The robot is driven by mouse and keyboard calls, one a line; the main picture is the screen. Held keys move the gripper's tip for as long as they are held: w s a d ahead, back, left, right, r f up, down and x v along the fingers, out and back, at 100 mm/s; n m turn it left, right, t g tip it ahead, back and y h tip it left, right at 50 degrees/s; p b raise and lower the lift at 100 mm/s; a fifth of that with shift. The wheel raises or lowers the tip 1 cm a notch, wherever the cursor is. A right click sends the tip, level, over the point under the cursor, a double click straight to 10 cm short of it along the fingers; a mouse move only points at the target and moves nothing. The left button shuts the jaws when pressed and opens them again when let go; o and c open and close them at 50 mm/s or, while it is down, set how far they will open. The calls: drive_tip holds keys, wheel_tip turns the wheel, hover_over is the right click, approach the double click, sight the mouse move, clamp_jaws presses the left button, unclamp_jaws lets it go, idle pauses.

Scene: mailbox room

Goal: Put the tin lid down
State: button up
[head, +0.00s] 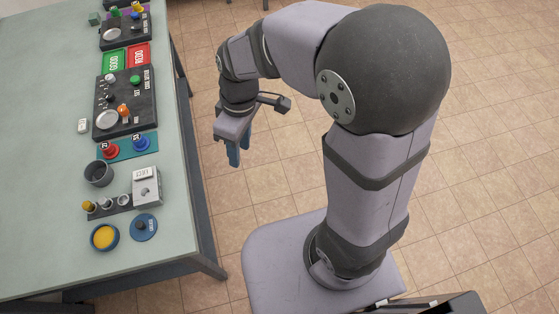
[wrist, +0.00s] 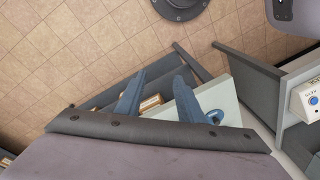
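The tin lid (head: 144,227), a dark blue disc with a dark knob, lies on the table near its right edge. The round blue tin (head: 104,237) with yellow contents stands open just left of it. My gripper (head: 239,154) is off the table's right side, above the floor and apart from the lid. In the wrist view my gripper (wrist: 160,82) has its two blue fingers spread with nothing held between them. A small blue round thing beside the right finger there is partly hidden; I cannot tell if it is the lid.
The pale green table (head: 45,180) runs along the left. A dark grey cup (head: 98,173), a strip (head: 110,207) with several small cylinders, a white box (head: 146,186), and a teal plate (head: 128,147) with red and blue knobs stand near the lid. Black control panels (head: 124,103) lie farther back.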

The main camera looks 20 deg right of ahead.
drive_tip(key=s+d+f+m, duration=0.1)
drive_tip(key=s+d+m, duration=0.2)
drive_tip(key=d+m, duration=0.2)
drive_tip(key=s+d+f+m+h, duration=0.1)
drive_tip(key=s+d+m, duration=0.3)
drive_tip(key=d, duration=0.3)
drive_tip(key=shift+d+f+m+t, duration=0.15)
drive_tip(key=shift+d+m+t, duration=0.15)
drive_tip(key=shift+m, duration=0.5)
drive_tip(key=shift+r+p, duration=0.85)
drive_tip(key=shift+p, duration=0.05)
